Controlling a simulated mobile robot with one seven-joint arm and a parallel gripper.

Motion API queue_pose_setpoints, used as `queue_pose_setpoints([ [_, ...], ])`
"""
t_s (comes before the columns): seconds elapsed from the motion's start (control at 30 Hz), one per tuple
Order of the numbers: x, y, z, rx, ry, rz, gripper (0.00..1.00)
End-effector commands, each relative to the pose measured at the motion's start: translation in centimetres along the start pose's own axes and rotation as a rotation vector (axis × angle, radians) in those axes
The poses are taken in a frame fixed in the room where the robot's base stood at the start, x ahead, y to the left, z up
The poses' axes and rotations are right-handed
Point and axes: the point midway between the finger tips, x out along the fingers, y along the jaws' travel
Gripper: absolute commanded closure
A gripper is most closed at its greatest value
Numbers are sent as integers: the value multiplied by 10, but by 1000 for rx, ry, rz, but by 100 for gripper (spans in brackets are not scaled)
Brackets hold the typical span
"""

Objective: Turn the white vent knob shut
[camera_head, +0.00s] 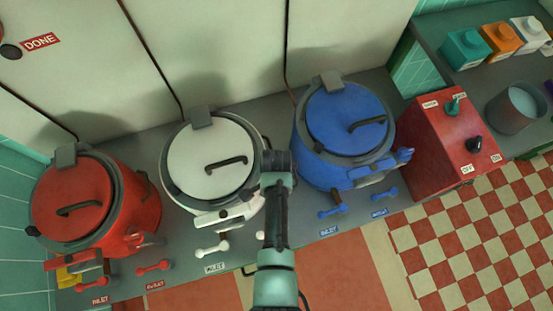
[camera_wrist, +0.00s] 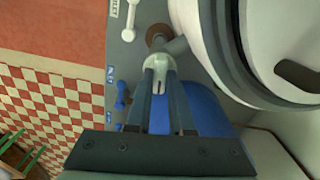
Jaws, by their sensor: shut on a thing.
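The white kettle (camera_head: 212,160) stands between the red and blue ones, its lid down; its side also shows in the wrist view (camera_wrist: 215,50). The white vent knob (camera_wrist: 159,66) is in the wrist view, on a grey stem beside the kettle, near a brown round fitting (camera_wrist: 158,37). My gripper (camera_wrist: 160,82) is shut on this knob, one finger on each side. In the head view my arm comes up from the bottom edge to the white kettle's right side and hides the knob and fingertips.
The red kettle (camera_head: 75,200) is left and the blue kettle (camera_head: 347,120) is close on the right. A red switch box (camera_head: 430,150) stands farther right. Checkered floor (camera_head: 490,230) lies in front.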

Motion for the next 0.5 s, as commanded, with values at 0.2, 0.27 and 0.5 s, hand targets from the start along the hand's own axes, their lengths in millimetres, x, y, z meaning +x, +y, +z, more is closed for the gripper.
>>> queue_pose_setpoints([
  [0.2, 0, 0, 0, 106, 1, 1, 100],
  [0.27, 0, 0, 0, 126, 1, 1, 100],
  [0.5, 0, 0, 0, 167, 1, 0, 100],
])
